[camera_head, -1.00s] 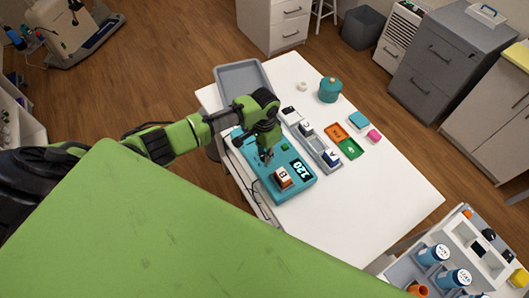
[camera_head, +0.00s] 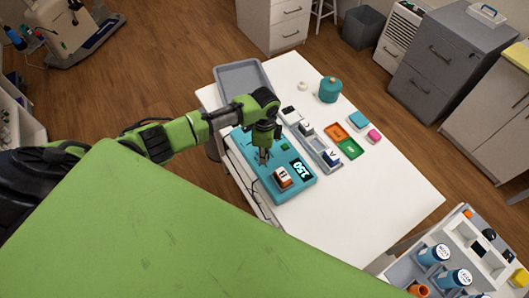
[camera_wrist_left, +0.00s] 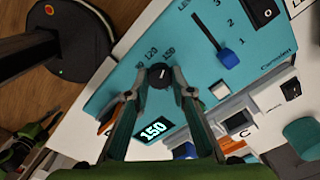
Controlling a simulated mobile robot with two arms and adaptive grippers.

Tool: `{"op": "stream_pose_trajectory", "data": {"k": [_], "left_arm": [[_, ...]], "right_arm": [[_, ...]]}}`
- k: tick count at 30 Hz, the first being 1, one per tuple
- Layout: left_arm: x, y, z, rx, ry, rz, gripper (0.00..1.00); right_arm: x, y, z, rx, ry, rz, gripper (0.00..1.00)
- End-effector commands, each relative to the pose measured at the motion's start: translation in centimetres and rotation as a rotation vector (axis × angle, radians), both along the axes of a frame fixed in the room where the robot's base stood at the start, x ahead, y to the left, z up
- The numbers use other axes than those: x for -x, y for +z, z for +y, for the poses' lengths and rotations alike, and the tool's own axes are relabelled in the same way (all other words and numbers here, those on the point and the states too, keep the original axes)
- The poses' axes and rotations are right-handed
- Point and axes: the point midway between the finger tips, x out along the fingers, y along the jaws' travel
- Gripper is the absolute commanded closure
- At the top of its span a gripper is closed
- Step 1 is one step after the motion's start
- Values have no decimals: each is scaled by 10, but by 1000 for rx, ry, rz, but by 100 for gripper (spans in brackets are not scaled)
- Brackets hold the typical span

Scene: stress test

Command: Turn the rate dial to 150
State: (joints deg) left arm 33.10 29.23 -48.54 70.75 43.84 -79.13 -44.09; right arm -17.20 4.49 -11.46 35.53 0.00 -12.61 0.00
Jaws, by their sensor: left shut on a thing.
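The teal device (camera_head: 308,187) lies on the white table, and its display (camera_head: 300,170) reads 150. In the left wrist view the display (camera_wrist_left: 153,130) also reads 150. The black rate dial (camera_wrist_left: 159,75) sits on the teal panel beside the printed marks 120 and 150. My left gripper (camera_wrist_left: 158,82) is shut on the dial, one finger on each side. In the head view my left gripper (camera_head: 263,158) points down at the panel, and its fingers hide the dial. My right gripper is not in view.
A blue slider (camera_wrist_left: 228,58) and a black switch (camera_wrist_left: 262,12) are on the same panel.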

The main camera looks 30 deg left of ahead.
Motion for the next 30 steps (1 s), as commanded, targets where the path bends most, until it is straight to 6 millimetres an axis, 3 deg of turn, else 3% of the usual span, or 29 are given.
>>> {"op": "stream_pose_trajectory", "data": {"k": [21, 22, 24, 30], "left_arm": [[-1, 0, 0, 0, -81, -2, 100], [-1, 0, 0, 0, -81, -2, 76], [-1, 0, 0, 0, -81, -2, 61], [0, 0, 0, 0, -80, -1, 61]], "right_arm": [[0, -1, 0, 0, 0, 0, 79], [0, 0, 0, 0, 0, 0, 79], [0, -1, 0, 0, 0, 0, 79], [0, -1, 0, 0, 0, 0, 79]]}}
